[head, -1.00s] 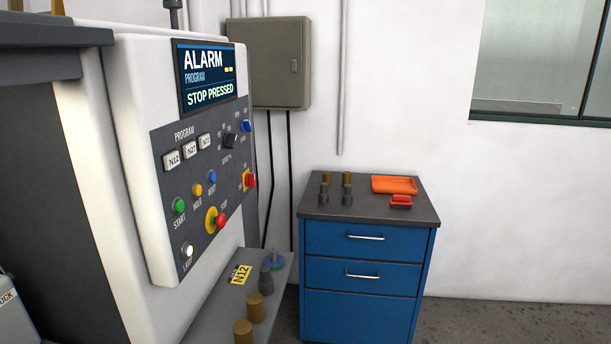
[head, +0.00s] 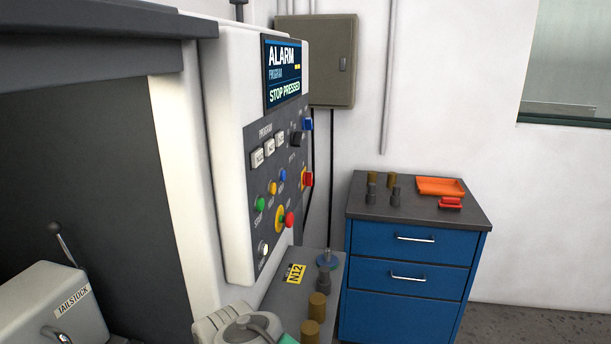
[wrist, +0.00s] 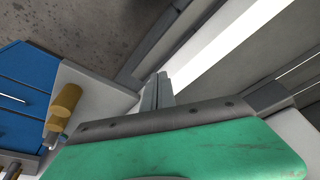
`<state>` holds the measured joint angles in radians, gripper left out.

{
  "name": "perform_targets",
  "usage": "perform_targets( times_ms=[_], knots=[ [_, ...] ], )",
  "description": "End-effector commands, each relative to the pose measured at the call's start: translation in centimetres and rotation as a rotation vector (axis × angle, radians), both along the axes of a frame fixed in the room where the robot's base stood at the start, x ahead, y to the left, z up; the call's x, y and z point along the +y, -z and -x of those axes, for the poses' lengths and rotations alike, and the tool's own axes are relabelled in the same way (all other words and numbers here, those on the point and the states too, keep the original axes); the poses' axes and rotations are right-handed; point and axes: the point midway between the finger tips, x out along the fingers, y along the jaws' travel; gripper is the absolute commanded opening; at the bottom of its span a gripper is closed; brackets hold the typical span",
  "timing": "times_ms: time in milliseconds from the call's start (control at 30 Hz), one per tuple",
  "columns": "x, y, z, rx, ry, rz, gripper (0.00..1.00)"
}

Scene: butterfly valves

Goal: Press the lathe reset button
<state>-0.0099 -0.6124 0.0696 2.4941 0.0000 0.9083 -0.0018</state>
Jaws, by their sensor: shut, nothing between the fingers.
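The blue reset button (head: 283,174) is on the dark control panel (head: 262,208) of the white lathe housing, right of the yellow hold button (head: 272,188) and the green start button (head: 260,204). A red stop button (head: 289,220) on a yellow ring sits below. The screen (head: 283,75) reads ALARM, PROGRAM, STOP PRESSED. In the wrist view my gripper (wrist: 160,80) shows as two narrow grey fingers together, shut and empty, beyond its green body. Part of my arm shows at the bottom of the head view, below the panel; the fingertips are not visible there.
A shelf (head: 275,289) below the panel holds an N12 label and brass and dark cylinders (head: 318,305). The tailstock (head: 60,305) is at lower left. A blue drawer cabinet (head: 405,270) with an orange tray (head: 440,186) stands at right. The air before the panel looks clear.

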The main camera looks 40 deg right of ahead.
Motion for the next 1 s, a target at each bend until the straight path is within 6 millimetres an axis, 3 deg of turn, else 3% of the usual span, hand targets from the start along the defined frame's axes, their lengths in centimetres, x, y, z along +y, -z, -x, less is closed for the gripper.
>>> perform_targets(
  times_ms=[233, 367, 500, 667, 800, 1000],
  knots=[
    [-0.5, -0.3, -0.6, -0.008, 0.010, -0.003, 0.00],
    [-3.5, -1.7, -3.7, -0.062, 0.051, -0.019, 0.00],
    [-11.0, -4.5, -8.2, -0.178, 0.114, -0.027, 0.00],
    [-20.0, -8.1, -11.2, -0.329, 0.136, 0.002, 0.00],
    [-27.8, -13.5, -13.5, -0.522, 0.067, 0.080, 0.00],
    [-35.7, -22.7, -14.1, -0.799, -0.121, 0.258, 0.00]
  ],
)
